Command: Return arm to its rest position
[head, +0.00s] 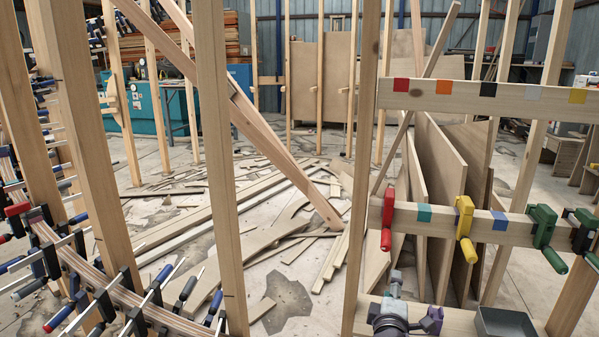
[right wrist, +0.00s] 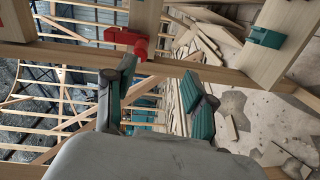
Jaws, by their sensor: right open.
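My right gripper (right wrist: 160,88) shows in the right wrist view. Its two teal-and-dark fingers are spread apart with nothing between them. The left finger's tip overlaps the picture near a red clamp (right wrist: 132,42) on the timber; I cannot tell if they touch. The red clamp also hangs on the colour-marked rail in the head view (head: 388,224). A yellow clamp (head: 464,218) and a green clamp (head: 543,226) sit further right on that rail. The curved stringer (head: 85,262) runs at lower left, lined with several clamps. My left gripper is not in view.
Upright studs (head: 219,160) stand close in front. Loose boards (head: 250,215) cover the floor behind. Leaning panels (head: 440,190) stand behind the rail.

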